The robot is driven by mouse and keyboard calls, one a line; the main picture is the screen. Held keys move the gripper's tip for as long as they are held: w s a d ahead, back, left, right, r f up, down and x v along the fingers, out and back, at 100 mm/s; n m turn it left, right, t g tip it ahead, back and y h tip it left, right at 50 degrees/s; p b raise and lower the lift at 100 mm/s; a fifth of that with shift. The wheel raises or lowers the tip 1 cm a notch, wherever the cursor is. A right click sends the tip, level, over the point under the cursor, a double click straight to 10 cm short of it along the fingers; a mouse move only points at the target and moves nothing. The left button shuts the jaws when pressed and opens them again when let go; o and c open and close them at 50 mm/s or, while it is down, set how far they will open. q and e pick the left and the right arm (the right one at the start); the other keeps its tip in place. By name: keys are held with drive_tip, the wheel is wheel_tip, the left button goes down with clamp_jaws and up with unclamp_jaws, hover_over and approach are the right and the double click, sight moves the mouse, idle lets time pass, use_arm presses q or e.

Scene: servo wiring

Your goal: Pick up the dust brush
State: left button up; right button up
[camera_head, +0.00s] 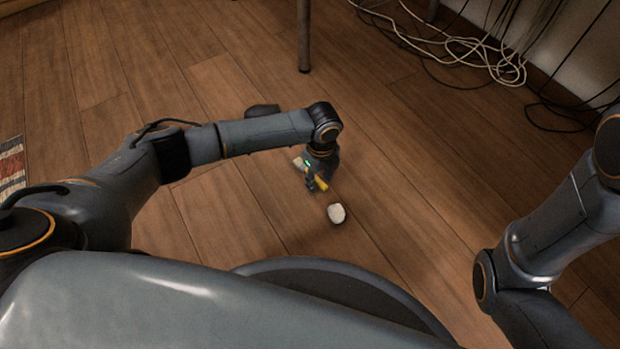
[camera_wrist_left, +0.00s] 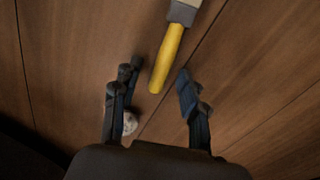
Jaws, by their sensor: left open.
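The dust brush lies on the wooden floor. In the left wrist view its yellow handle (camera_wrist_left: 168,57) points toward my gripper, with a grey collar and the start of a pale head at the top edge. In the head view a bit of the yellow handle (camera_head: 322,185) and a pale end (camera_head: 298,163) show beside my left gripper (camera_head: 314,181), which hides the middle. My left gripper is open in the wrist view (camera_wrist_left: 157,76), its fingers on either side of the handle's end, with gaps. My right gripper is out of view.
A small whitish lump (camera_head: 336,213) lies just nearer than the gripper; it also shows by the left finger in the wrist view (camera_wrist_left: 129,122). A dark object (camera_head: 262,111) lies behind my left arm. Cables (camera_head: 475,60) tangle by the wall. A leg (camera_head: 303,35) stands at the back.

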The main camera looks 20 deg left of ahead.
use_arm(q)
clamp_jaws()
idle(1.3)
